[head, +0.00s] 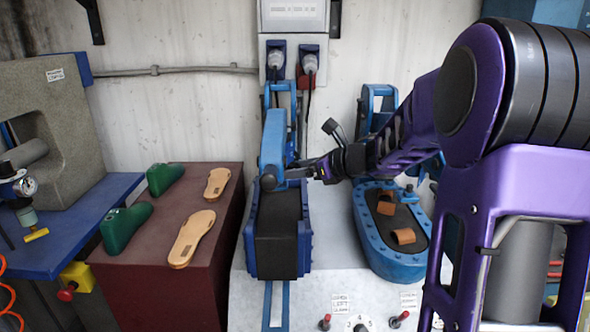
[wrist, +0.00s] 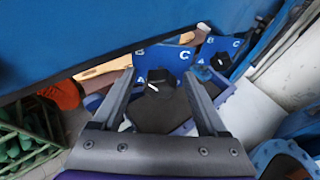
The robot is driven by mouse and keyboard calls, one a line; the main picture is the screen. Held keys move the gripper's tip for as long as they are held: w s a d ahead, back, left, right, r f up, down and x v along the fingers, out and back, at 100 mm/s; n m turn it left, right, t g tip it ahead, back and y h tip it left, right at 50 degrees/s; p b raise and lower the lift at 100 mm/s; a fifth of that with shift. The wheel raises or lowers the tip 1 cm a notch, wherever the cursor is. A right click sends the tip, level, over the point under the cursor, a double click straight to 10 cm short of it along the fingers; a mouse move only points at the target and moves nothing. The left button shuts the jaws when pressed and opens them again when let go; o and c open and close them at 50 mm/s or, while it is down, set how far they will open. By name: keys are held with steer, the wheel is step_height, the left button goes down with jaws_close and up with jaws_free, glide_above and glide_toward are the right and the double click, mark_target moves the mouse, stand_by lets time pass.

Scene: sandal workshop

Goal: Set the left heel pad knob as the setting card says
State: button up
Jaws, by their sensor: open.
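My gripper (head: 318,170) is at the left blue press (head: 275,140), beside its upper arm. In the wrist view my gripper (wrist: 158,78) is open, one finger on each side of a black knob (wrist: 160,95) with a small white mark. I cannot tell whether the fingers touch the knob. Behind it stands a blue plate (wrist: 165,57) with white letters, among them B and C. A second lettered blue plate (wrist: 220,46) and small dark knob show further right. Exactly which letter the near knob's mark meets is unclear. I cannot make out a setting card.
The right press (head: 392,265) holds tan straps. A dark red bench (head: 130,285) at left bears tan soles (head: 190,238) and green lasts (head: 124,226). In front is a pale panel with a numbered dial (head: 358,323) and red-tipped levers. A green crate (wrist: 25,140) is at left in the wrist view.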

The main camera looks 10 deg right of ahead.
jaws_close()
